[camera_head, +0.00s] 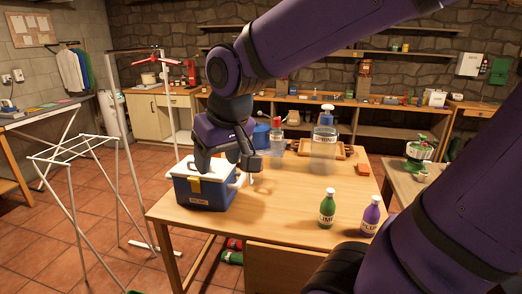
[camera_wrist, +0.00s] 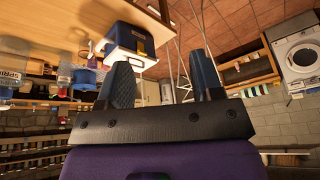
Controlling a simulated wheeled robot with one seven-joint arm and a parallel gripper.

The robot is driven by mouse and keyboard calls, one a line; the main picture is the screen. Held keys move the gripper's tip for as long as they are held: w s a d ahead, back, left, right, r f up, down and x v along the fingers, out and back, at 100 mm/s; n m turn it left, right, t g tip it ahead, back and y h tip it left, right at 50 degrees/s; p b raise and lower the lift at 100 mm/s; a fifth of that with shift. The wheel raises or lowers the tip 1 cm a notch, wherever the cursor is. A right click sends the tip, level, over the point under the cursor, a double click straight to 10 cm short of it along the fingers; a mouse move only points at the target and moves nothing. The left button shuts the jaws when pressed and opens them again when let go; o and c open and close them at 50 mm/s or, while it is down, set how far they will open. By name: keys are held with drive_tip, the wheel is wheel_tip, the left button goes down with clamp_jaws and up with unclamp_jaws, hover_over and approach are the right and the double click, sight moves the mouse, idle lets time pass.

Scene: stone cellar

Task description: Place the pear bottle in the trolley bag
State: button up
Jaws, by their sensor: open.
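The cooler box shows there too (camera_wrist: 128,42), beyond the left finger. I cannot identify a trolley bag in either view.
The wooden table (camera_head: 275,212) has bare room in its middle. A large clear dispenser bottle (camera_head: 323,145) and a wooden tray (camera_head: 301,147) are at its back. A white folding rack (camera_head: 70,185) stands left. Red and green items (camera_head: 232,256) lie on the floor below.

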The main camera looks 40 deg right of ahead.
drive_tip(key=s+d+r, duration=0.2)
drive_tip(key=s+r, duration=0.1)
drive_tip(key=s, duration=0.6)
drive_tip(key=shift+d+r+t, duration=0.25)
drive_tip(key=shift+d+t, duration=0.15)
idle(0.7)
